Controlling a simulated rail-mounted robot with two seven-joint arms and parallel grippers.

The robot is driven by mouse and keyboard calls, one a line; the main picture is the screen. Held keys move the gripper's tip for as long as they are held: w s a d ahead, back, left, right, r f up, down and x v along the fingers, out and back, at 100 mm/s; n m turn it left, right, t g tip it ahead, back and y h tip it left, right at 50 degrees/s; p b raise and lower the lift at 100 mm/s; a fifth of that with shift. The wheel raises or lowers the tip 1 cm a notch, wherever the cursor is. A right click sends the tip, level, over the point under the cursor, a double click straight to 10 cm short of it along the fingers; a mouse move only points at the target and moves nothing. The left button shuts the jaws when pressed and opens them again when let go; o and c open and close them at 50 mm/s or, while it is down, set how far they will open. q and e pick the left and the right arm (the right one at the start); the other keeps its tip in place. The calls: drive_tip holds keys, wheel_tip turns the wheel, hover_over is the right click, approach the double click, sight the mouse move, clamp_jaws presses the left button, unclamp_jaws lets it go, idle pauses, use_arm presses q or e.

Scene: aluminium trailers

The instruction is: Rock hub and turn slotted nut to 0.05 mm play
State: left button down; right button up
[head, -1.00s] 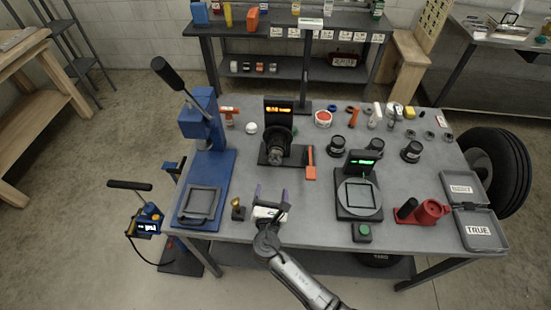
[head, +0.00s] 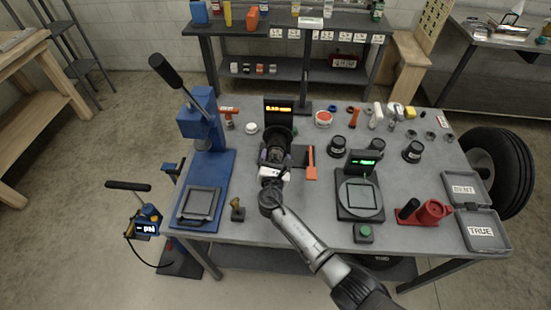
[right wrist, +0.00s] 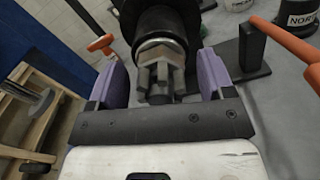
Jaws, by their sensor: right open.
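The dark hub (head: 279,136) stands on its stand in the middle of the bench, under an amber display (head: 279,109) that seems to read about 0.10 mm. In the right wrist view, the hub (right wrist: 160,24) ends in a grey metal slotted nut (right wrist: 158,76) facing the camera. My right gripper (head: 273,158) is in front of the hub. In the right wrist view, the purple fingers of my right gripper (right wrist: 165,75) stand apart on either side of the nut, with visible gaps. In the head view, the gripper hides the nut. My left gripper is not in view.
A gauge with a green display (head: 363,162), a red holder (head: 431,212) and black cups (head: 337,146) occupy the right side.

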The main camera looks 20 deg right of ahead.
drive_tip(key=shift+w, duration=0.1)
drive_tip(key=shift+c, duration=0.7)
drive_tip(key=c, duration=0.8)
